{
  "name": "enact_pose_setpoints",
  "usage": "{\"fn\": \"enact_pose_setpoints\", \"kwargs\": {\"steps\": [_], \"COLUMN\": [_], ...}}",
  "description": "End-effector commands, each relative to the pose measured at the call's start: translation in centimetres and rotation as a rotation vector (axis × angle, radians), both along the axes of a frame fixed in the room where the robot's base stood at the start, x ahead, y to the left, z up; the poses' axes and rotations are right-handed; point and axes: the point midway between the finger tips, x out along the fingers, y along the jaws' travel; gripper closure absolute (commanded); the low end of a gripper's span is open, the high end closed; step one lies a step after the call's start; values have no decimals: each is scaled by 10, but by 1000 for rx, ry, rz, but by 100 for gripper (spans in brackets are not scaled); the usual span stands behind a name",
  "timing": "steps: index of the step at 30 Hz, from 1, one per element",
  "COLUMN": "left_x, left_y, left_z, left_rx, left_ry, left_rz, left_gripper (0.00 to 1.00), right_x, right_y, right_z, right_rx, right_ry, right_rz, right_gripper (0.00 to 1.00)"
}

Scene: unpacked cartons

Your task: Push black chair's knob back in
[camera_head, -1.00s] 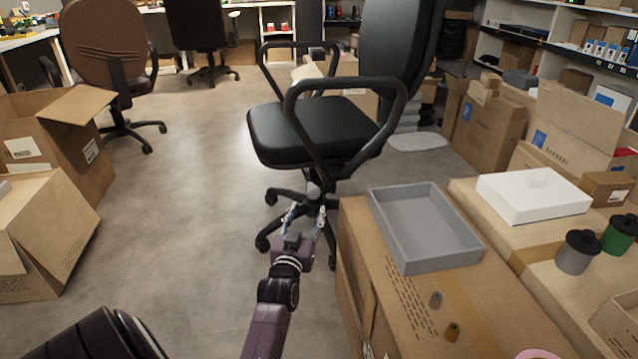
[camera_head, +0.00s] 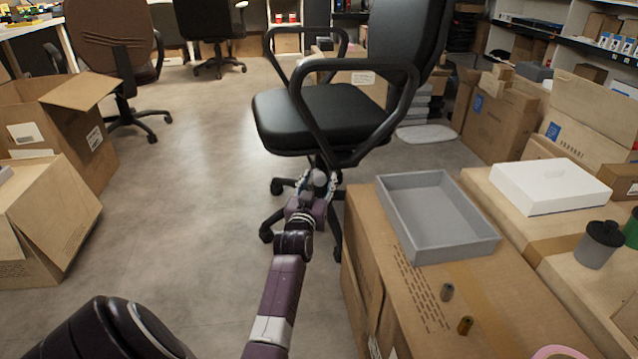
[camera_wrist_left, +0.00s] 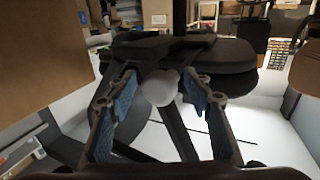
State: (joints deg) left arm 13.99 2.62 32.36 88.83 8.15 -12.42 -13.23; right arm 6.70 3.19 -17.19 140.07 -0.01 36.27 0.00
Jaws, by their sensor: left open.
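The black chair (camera_head: 318,112) stands in the middle of the head view, with its armrests, backrest and dark star base showing. My left gripper (camera_head: 317,184) is just under the front of its seat, near the central column, and is open. In the left wrist view a pale grey rounded knob (camera_wrist_left: 159,87) sits under the chair's dark seat mechanism. It lies between the spread blue-padded fingers of my left gripper (camera_wrist_left: 158,105), slightly ahead of them. Whether anything touches it I cannot tell. My right gripper does not show.
A carton (camera_head: 362,290) carrying a grey tray (camera_head: 450,250) stands close to the right of my left arm. Open cartons (camera_head: 60,215) lie at the left. A brown chair (camera_head: 105,40) is at the back left. The floor (camera_head: 190,210) left of the black chair is clear.

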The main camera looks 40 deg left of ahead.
Motion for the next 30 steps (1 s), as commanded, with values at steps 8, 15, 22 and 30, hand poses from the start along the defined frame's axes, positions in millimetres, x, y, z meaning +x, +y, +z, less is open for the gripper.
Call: {"fn": "enact_pose_setpoints", "kwargs": {"steps": [8,15,22,30], "left_x": [0,0,0,17], "left_y": [0,0,-1,21], "left_z": [1,1,1,1], "left_rx": [1,1,1,3], "left_ry": [-1,-1,-1,-2], "left_rz": [0,-1,-1,-5], "left_gripper": [62,88,100,100], "right_x": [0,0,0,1], "right_y": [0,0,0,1], "right_z": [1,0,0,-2], "right_rx": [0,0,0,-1], "right_ry": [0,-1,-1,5], "right_rz": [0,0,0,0], "right_gripper": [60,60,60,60]}}
